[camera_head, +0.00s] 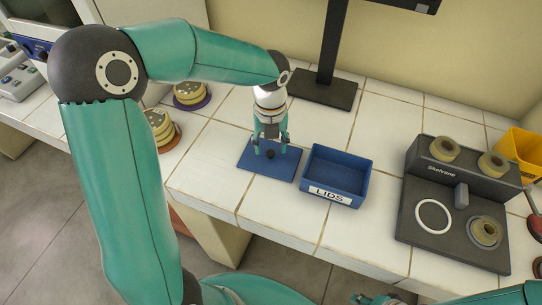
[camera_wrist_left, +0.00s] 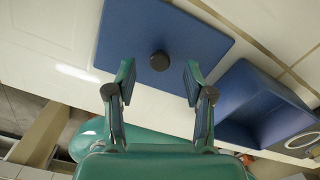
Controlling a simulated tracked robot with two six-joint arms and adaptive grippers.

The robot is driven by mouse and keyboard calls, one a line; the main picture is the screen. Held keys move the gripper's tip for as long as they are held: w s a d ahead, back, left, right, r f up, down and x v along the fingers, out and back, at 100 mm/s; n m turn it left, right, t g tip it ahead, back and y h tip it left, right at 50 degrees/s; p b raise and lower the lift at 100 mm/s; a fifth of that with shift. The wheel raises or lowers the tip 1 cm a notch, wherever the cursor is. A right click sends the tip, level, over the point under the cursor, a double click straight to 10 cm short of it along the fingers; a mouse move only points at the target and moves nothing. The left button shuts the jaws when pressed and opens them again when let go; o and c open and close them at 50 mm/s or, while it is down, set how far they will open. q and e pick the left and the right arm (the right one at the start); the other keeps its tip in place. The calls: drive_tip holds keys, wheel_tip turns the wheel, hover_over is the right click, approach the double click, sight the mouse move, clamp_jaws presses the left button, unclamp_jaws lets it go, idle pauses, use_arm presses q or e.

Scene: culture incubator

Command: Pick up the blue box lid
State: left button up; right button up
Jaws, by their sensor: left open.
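The blue box lid (camera_head: 256,167) lies flat on the white tiled bench, a flat blue plate with a dark round knob (camera_head: 270,154) in its middle. My left gripper (camera_head: 271,146) is directly above the lid, pointing down with its fingers open on either side of the knob. In the left wrist view, the lid (camera_wrist_left: 200,32) shows with its knob (camera_wrist_left: 159,61) ahead of and between the open fingertips (camera_wrist_left: 158,80); whether they touch anything I cannot tell.
An open blue box (camera_head: 336,172) labelled LIDS stands just right of the lid. A dark device (camera_head: 455,205) marked Skelvane is further right, with a yellow container (camera_head: 522,152) beyond it. A monitor stand (camera_head: 322,90) is behind. Stacked dishes (camera_head: 160,128) sit at the left.

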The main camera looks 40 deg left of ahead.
sight(270, 155)
use_arm(q)
drive_tip(key=shift+f, duration=1.45)
clamp_jaws()
drive_tip(key=shift+r, duration=0.15)
